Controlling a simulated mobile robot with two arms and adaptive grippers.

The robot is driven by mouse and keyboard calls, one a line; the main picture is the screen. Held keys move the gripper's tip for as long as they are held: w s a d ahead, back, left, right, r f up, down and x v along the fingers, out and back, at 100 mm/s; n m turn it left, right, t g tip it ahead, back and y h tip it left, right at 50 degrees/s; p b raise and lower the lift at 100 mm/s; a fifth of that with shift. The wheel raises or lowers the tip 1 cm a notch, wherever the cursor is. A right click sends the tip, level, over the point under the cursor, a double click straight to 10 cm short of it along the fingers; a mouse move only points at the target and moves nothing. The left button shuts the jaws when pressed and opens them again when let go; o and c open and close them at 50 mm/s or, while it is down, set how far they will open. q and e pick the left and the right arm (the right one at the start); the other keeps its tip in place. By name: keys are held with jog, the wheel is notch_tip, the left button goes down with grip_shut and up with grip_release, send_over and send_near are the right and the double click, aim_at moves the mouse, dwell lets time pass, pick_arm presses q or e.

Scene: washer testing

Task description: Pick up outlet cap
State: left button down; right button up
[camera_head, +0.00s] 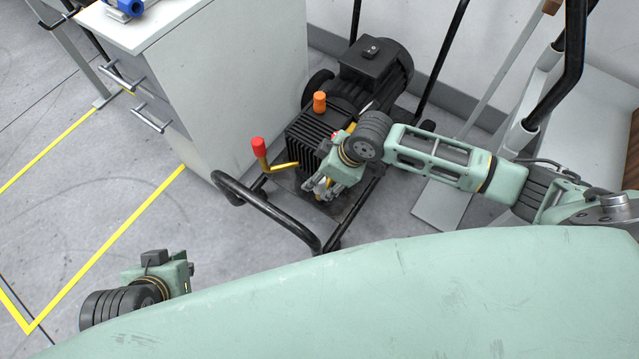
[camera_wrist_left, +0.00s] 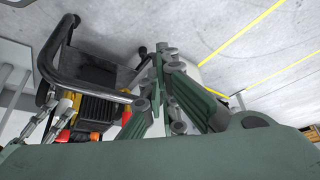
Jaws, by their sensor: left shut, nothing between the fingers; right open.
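In the head view a red cap (camera_head: 258,147) tops a brass elbow pipe at the front left of a black pump (camera_head: 318,140). An orange cap (camera_head: 320,102) stands upright on the pump's upper part. I cannot tell which one is the outlet cap. My right gripper (camera_head: 318,190) is open over the pump's front right, to the right of and below the red cap, apart from both caps. My left gripper (camera_head: 188,268) is away from the pump at lower left; in the left wrist view its fingers (camera_wrist_left: 166,58) are shut and empty.
The pump sits on a cart with a black tube handle (camera_head: 270,212), which also shows in the left wrist view (camera_wrist_left: 60,50). A white cabinet (camera_head: 240,80) stands close on the left. Grey floor with yellow lines is free at the left.

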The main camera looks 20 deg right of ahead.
jog(key=shift+w+a+f, duration=0.1)
jog(key=shift+a+f, duration=0.05)
jog(key=shift+f, duration=0.25)
pick_arm(q)
jog(key=shift+w+d+r+t, duration=0.2)
jog(key=shift+w+r+t, duration=0.1)
jog(key=shift+w, duration=0.25)
jog(key=shift+w+d+r+t, duration=0.2)
jog(key=shift+w+t, duration=0.1)
jog(key=shift+w, duration=0.25)
pick_arm(e)
jog(key=shift+c, duration=0.5)
jog(key=c, duration=0.7)
pick_arm(q)
jog(key=shift+s, duration=0.15)
pick_arm(e)
jog(key=shift+w+r, duration=0.1)
jog(key=shift+r, duration=0.05)
